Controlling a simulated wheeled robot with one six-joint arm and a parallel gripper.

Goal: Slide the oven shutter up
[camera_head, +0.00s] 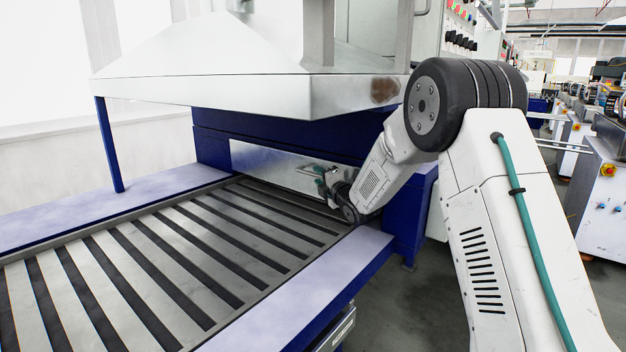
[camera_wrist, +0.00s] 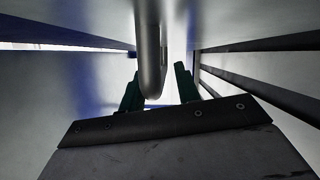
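The oven shutter (camera_head: 262,163) is a shiny metal panel below the dark blue crossbeam, at the far end of the slatted conveyor. It looks lowered, with its lower edge close to the slats. A rounded metal handle (camera_wrist: 150,60) shows in the wrist view. My gripper (camera_head: 318,174) is close to the shutter's front, towards its right part. In the wrist view its two green fingers (camera_wrist: 158,88) are spread apart. The handle lies between them in the picture, nearer the left finger. Whether it touches that finger I cannot tell.
The slatted conveyor (camera_head: 150,255) runs towards the camera between pale side ledges (camera_head: 285,305). A metal hood (camera_head: 240,90) overhangs the shutter. A blue post (camera_head: 109,145) stands at left, and a blue frame upright (camera_head: 408,215) stands close to my arm.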

